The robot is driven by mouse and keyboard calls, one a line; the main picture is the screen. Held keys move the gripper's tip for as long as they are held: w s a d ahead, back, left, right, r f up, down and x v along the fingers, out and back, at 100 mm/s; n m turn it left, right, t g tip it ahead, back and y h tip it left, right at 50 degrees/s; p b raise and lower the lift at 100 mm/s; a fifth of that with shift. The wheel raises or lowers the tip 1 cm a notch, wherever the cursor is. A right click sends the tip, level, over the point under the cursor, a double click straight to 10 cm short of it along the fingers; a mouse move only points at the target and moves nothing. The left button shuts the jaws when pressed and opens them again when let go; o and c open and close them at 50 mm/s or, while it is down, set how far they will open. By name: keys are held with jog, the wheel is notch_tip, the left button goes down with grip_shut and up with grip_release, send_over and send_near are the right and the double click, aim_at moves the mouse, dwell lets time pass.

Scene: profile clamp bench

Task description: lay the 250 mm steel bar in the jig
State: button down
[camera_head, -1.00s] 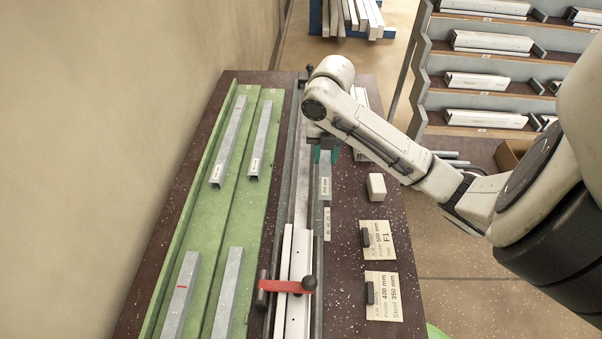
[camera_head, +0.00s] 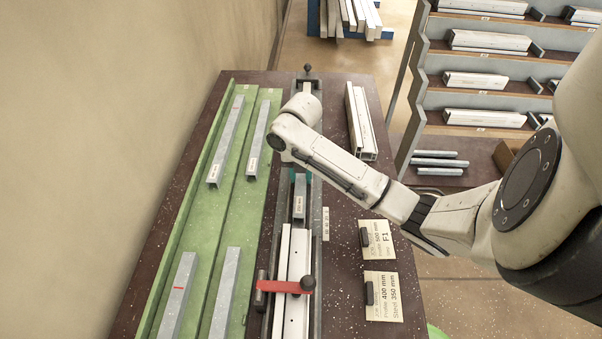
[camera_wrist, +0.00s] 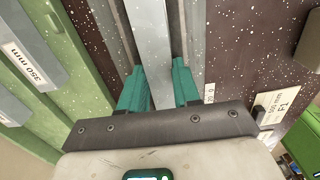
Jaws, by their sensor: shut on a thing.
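The steel bar (camera_head: 299,205), grey with a small white label, is held in my gripper (camera_head: 301,177). It lies lengthwise over the channel of the jig (camera_head: 317,222), in line with it. I cannot tell whether it touches the jig floor. Its near end is close to the white profile (camera_head: 296,255) in the jig. In the wrist view the teal fingers (camera_wrist: 158,90) are shut on the bar (camera_wrist: 150,35), one on each side, between the jig's rails. My arm hides the bar's far part in the head view.
A red clamp lever (camera_head: 283,286) crosses the white profile. The green rack (camera_head: 228,175) at left holds several grey bars. Job cards (camera_head: 380,240) and white profiles (camera_head: 360,125) lie to the right. A shelf unit (camera_head: 480,70) stands at the back right.

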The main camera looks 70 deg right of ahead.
aim_at(302, 177)
jog(key=shift+a+f+b, duration=0.1)
jog(key=shift+f+b, duration=0.45)
jog(key=shift+f, duration=0.1)
jog(key=c, duration=0.9)
grip_release()
jog(key=shift+f, duration=0.1)
jog(key=shift+c, duration=0.2)
jog(key=shift+o, duration=0.6)
notch_tip(302, 177, up, 14)
jog(key=p, duration=0.3)
jog(key=shift+f, duration=0.25)
